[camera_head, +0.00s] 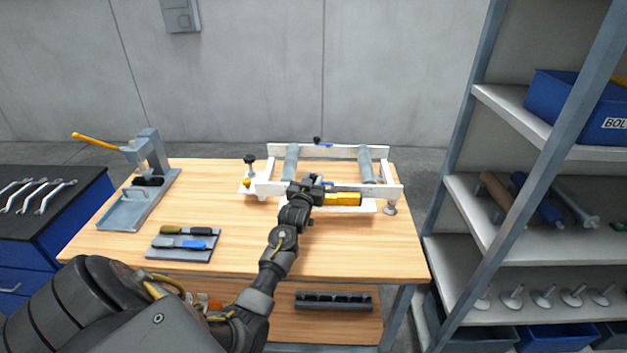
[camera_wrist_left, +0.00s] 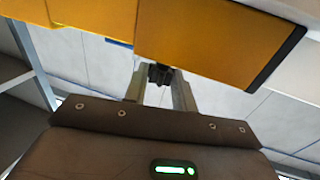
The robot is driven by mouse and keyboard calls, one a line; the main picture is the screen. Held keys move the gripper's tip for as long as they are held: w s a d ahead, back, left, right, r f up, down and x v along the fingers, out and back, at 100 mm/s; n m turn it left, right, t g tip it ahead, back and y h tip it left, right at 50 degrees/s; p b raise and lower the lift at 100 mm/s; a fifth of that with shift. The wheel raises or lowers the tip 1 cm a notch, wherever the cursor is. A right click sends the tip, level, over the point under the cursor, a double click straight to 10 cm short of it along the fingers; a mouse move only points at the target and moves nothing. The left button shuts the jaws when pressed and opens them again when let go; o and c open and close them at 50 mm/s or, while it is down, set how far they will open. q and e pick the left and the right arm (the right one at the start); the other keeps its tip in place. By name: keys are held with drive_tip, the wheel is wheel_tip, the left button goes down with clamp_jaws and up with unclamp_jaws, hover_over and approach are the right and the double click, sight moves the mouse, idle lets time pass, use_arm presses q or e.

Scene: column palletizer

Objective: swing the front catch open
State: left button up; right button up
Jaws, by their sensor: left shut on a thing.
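A white frame (camera_head: 268,188) with grey rollers stands on the wooden bench. A yellow block (camera_head: 343,199) sits on its front side and fills the top of the left wrist view (camera_wrist_left: 215,40). My left gripper (camera_head: 318,183) is at the middle of the frame's front side, just left of the yellow block. In the left wrist view its two fingers (camera_wrist_left: 160,90) are closed on a small black knob (camera_wrist_left: 160,73), which I take to be the front catch's. The gripper hides most of the catch in the head view. My right gripper is out of view.
A similar catch with a black knob (camera_head: 317,140) is on the frame's back rail. A lever press (camera_head: 145,180) and a grey tool tray (camera_head: 183,247) are on the left of the bench. Shelving (camera_head: 500,220) stands close on the right. The bench's front right is clear.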

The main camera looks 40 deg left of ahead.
use_arm(q)
drive_tip(key=shift+a+m+h, duration=0.1)
drive_tip(key=shift+m+h, duration=0.2)
drive_tip(key=shift+h, duration=0.2)
drive_tip(key=m+h, duration=0.1)
drive_tip(key=m+t+h, duration=0.1)
drive_tip(key=shift+a+h+b, duration=0.2)
drive_tip(key=shift+h+b, duration=0.1)
drive_tip(key=shift+b, duration=0.1)
drive_tip(key=m+h, duration=0.1)
drive_tip(key=h, duration=0.1)
drive_tip(key=shift+a+f+t+h+b, duration=0.1)
drive_tip(key=shift+t+h+b, duration=0.2)
drive_tip(key=shift+b, duration=0.1)
drive_tip(key=m+h+b, duration=0.2)
drive_tip(key=h, duration=0.1)
drive_tip(key=shift+a+m+h, duration=0.1)
drive_tip(key=shift+m+h, duration=0.3)
drive_tip(key=shift+m+h+b, duration=0.55)
drive_tip(key=shift+m+h, duration=0.05)
drive_tip(key=shift+h, duration=0.3)
drive_tip(key=o, duration=1)
